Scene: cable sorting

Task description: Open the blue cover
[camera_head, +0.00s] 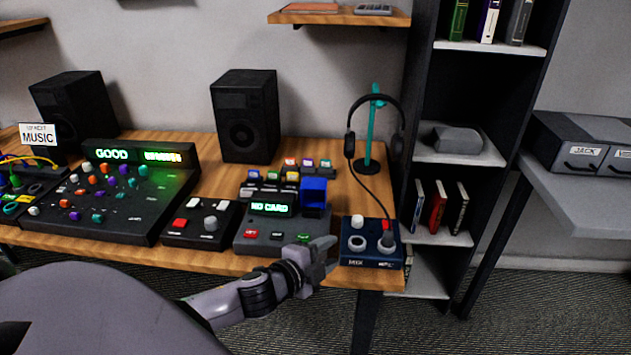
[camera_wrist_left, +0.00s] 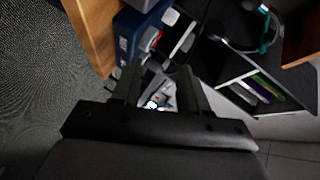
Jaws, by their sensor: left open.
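The blue cover (camera_head: 314,190) is a small boxy blue piece at the right rear of the grey device (camera_head: 262,230) whose screen reads "NO CARD". What lies under the cover is hidden. My left gripper (camera_head: 328,254) is open and empty in front of the table edge, between the grey device and the navy MIX box. It is lower and nearer than the blue cover and apart from it. In the left wrist view its two fingers (camera_wrist_left: 158,88) show spread apart. The blue cover cannot be made out there. My right gripper is not in view.
The navy MIX box (camera_head: 371,257) stands right of the grey device, with a headphone stand (camera_head: 369,140) behind it. A small black box (camera_head: 200,231), a large mixer (camera_head: 120,205) and speakers (camera_head: 245,117) stand left and behind. A shelf (camera_head: 460,155) rises at right.

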